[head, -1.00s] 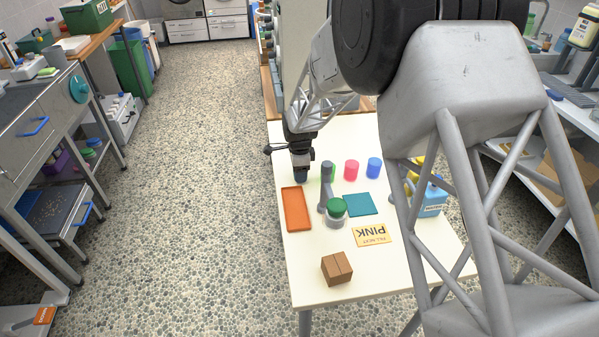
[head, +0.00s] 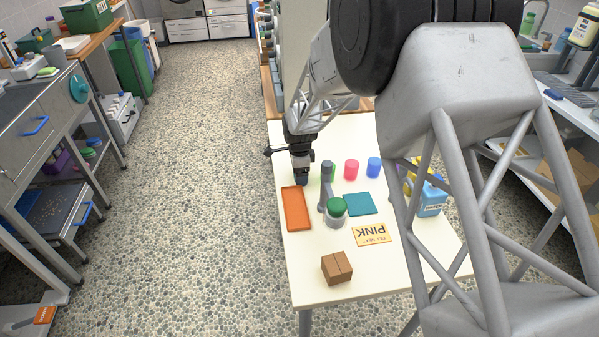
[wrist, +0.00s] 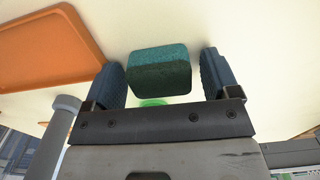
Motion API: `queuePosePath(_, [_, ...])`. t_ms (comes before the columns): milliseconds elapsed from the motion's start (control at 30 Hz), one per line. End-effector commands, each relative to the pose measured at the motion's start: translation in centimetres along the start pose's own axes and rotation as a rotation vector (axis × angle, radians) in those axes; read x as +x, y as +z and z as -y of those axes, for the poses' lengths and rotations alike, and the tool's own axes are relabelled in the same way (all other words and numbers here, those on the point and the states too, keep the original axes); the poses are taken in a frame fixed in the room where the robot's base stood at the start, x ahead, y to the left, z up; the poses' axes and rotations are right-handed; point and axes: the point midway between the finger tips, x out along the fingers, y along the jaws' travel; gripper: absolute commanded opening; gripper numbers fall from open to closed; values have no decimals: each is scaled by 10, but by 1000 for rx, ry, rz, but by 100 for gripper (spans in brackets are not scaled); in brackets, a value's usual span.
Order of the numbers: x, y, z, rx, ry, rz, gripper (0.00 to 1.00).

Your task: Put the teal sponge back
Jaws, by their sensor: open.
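The teal sponge (wrist: 160,72), with a darker green-black side, lies between my gripper's two dark fingers in the wrist view. My gripper (wrist: 161,64) is open, with a finger on each side of the sponge and narrow gaps visible. In the head view my gripper (head: 302,182) points down at the table, just behind the orange tray (head: 287,213); the sponge cannot be made out there. A flat teal square (head: 360,204) lies on the table right of the grey post.
A grey post (head: 325,185) and a green-lidded jar (head: 337,208) stand right of the tray. Green, pink (head: 351,170) and blue (head: 374,167) cups stand behind. The table's front right (head: 400,270) is clear.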

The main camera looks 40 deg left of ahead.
Motion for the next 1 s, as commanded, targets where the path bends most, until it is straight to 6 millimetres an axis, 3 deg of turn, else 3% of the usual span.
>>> queuePosePath(367, [-23,0,0,0,-2,0,82])
queuePosePath(1000, [-113,0,0,0,-1,0,82])
